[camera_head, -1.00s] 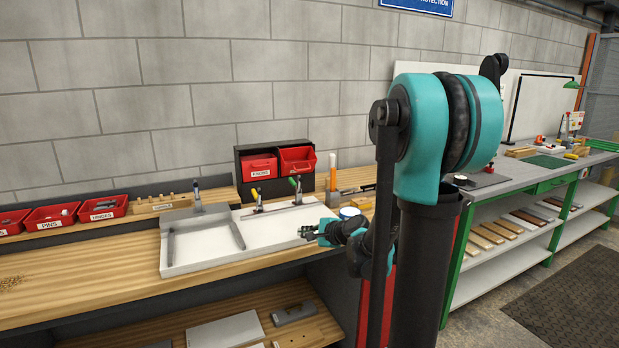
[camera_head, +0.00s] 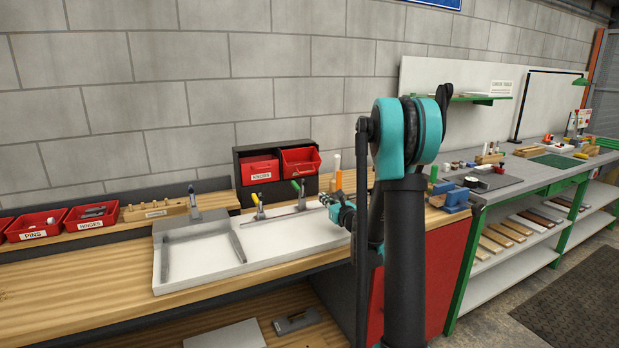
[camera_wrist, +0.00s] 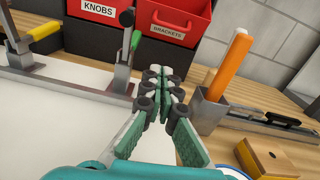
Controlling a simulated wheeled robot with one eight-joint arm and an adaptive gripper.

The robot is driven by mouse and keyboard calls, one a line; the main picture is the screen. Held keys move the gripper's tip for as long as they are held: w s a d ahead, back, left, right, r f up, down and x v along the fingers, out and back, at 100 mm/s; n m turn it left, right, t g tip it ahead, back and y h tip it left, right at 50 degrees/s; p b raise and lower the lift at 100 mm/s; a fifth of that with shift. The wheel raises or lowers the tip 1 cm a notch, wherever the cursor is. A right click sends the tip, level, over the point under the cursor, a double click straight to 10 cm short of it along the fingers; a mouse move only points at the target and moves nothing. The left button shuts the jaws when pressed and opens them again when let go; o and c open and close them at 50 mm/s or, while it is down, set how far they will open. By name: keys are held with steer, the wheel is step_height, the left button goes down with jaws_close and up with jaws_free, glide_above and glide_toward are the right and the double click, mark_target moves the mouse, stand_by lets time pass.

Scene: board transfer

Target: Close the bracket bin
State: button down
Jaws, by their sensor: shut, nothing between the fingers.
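The red bracket bin (camera_head: 300,160) is the right one of two bins in a dark cabinet on the bench. It tilts out at the top and stands open; its label reads BRACKETS in the wrist view (camera_wrist: 176,22). The red knobs bin (camera_head: 260,170) beside it looks closed. My gripper (camera_head: 326,200) is in front of and below the bracket bin, over the right end of the white tray. In the wrist view its green fingers (camera_wrist: 163,78) are shut with nothing between them, tips pointing toward the bin front and apart from it.
A white tray (camera_head: 172,284) with upright clamps lies before the cabinet. A holder with an orange-handled tool (camera_wrist: 230,65) stands right of my fingers, near a yellow block (camera_wrist: 262,158). Red pins (camera_head: 35,224) and hinges (camera_head: 92,214) bins sit at left.

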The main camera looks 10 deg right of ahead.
steer(key=shift+w+d+m, duration=0.2)
steer(key=shift+w+m, duration=0.3)
steer(key=shift+w, duration=0.25)
glide_toward(310, 172)
steer(key=w+f, duration=0.1)
steer(key=a+f, duration=0.1)
steer(key=f, duration=0.1)
steer(key=w+a+f, duration=0.1)
steer(key=shift+w+a+f, duration=0.15)
steer(key=shift+w+a, duration=0.05)
steer(key=shift+w, duration=0.15)
steer(key=shift+w+a+r, duration=0.2)
steer(key=shift+w+r, duration=0.3)
steer(key=shift+w, duration=0.1)
steer(key=shift+w+a+r, duration=0.2)
steer(key=shift+w+r, duration=0.35)
steer(key=shift+w, duration=0.1)
steer(key=shift+w+a+r, duration=0.1)
steer(key=shift+w+r, duration=0.25)
steer(key=shift+r, duration=0.05)
